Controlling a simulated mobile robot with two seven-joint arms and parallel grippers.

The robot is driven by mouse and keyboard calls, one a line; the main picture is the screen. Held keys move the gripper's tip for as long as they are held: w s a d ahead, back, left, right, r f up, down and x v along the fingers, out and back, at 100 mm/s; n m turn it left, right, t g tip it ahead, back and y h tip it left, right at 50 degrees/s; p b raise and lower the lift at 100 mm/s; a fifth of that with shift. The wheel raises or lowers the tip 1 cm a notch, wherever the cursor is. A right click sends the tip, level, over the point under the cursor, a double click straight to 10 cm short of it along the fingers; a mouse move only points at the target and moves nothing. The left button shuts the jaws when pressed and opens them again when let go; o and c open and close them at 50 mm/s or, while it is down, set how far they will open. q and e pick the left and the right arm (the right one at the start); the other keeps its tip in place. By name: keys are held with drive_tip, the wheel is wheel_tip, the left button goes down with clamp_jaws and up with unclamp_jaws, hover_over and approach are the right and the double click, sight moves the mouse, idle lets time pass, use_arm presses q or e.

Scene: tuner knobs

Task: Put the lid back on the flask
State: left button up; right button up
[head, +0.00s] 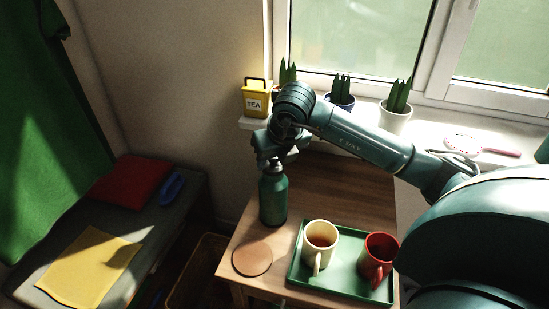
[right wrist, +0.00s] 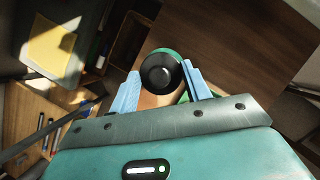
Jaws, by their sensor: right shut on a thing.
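The green flask (head: 273,200) stands upright near the left edge of the wooden table. My right gripper (head: 271,160) is directly above it, pointing down at its top. In the right wrist view, the black round lid (right wrist: 162,73) lies between the two light blue fingers of my right gripper (right wrist: 160,82), which is shut on it. A green rim of the flask (right wrist: 178,54) shows around and behind the lid, so the lid is over the flask's top. I cannot tell whether the lid is seated or slightly above the neck. My left gripper is not in view.
A green tray (head: 300,275) holds a cream mug (head: 319,240) and a red mug (head: 378,258). A round brown coaster (head: 252,259) lies in front of the flask. A yellow tea tin (head: 257,100) and potted plants (head: 396,117) stand on the sill behind.

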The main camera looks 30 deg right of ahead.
idle(0.3)
drive_tip(key=o, duration=1)
drive_tip(key=shift+o, duration=0.7)
drive_tip(key=o, duration=0.4)
drive_tip(key=shift+c, duration=0.2)
drive_tip(key=shift+r+p, duration=2.3)
drive_tip(key=shift+r, duration=1.25)
drive_tip(key=shift+c, duration=0.3)
